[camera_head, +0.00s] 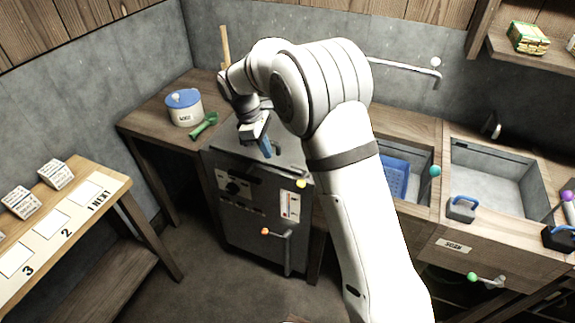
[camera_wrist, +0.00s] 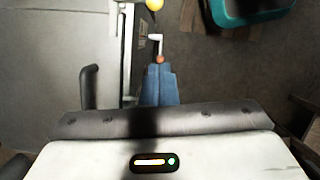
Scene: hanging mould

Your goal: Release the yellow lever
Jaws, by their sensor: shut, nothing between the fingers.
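The yellow lever's round knob (camera_head: 301,183) is at the upper right of the front of a grey metal cabinet (camera_head: 240,205). In the wrist view the yellow knob (camera_wrist: 155,5) is cut off by the top edge, beyond my fingertips and apart from them. My gripper (camera_head: 266,150) is over the cabinet's top near its front, left of the knob in the head view. Its blue fingers (camera_wrist: 160,80) are together with nothing between them. Most of the lever's arm is hidden or too small to make out.
An orange-knobbed handle (camera_head: 265,231) is lower on the cabinet front. A blue-lidded pot (camera_head: 184,107) and green scoop (camera_head: 204,125) are on the left counter. Sinks are right; open floor lies in front.

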